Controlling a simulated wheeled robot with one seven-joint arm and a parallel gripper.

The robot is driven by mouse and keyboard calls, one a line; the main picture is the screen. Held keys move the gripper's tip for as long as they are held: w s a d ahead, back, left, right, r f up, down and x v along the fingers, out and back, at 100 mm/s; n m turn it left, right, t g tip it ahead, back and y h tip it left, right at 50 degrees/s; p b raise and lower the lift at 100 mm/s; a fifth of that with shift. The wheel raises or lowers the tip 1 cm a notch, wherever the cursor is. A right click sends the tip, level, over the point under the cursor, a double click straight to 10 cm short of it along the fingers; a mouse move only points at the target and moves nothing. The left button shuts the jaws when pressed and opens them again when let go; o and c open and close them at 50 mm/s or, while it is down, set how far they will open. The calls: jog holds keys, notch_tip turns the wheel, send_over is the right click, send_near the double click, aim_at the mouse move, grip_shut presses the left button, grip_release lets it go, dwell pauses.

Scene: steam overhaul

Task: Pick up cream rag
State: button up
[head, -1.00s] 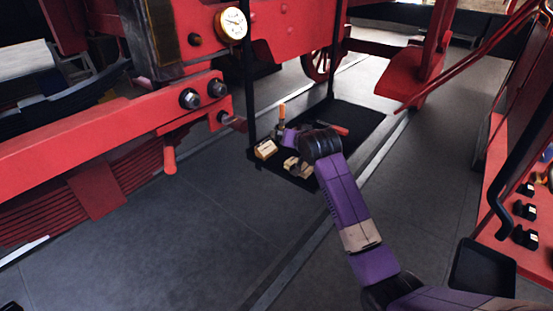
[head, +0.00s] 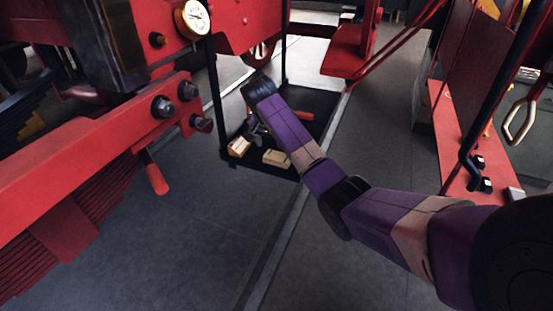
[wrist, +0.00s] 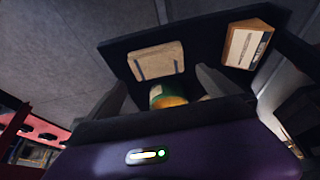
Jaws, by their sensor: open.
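A folded cream piece (head: 277,157), which looks like the cream rag, lies near the front edge of the black tray (head: 292,175). In the wrist view the cream piece (wrist: 157,60) lies flat with two darker stripes, beyond my fingers. My gripper (wrist: 165,84) is open, its two grey fingers apart and pointing at the tray. A green and orange round object (wrist: 166,96) shows between the fingers, partly hidden by my wrist. In the head view my gripper is mostly hidden behind my arm.
A small labelled box (head: 238,147) sits beside the cream piece; it also shows in the wrist view (wrist: 246,45). A red-handled item (head: 303,115) lies further back. Black upright posts and a red engine beam (head: 90,145) stand left. The floor at front is clear.

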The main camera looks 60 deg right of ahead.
aim_at(279, 154)
jog(key=shift+p+x, duration=0.65)
jog(key=shift+x, duration=2.3)
jog(key=shift+s, duration=0.15)
jog(key=shift+c, duration=0.2)
jog(key=c, duration=1.2)
jog(key=shift+o, duration=0.2)
jog(key=shift+r, duration=0.15)
notch_tip(279, 154, up, 20)
jog(key=shift+p, duration=0.35)
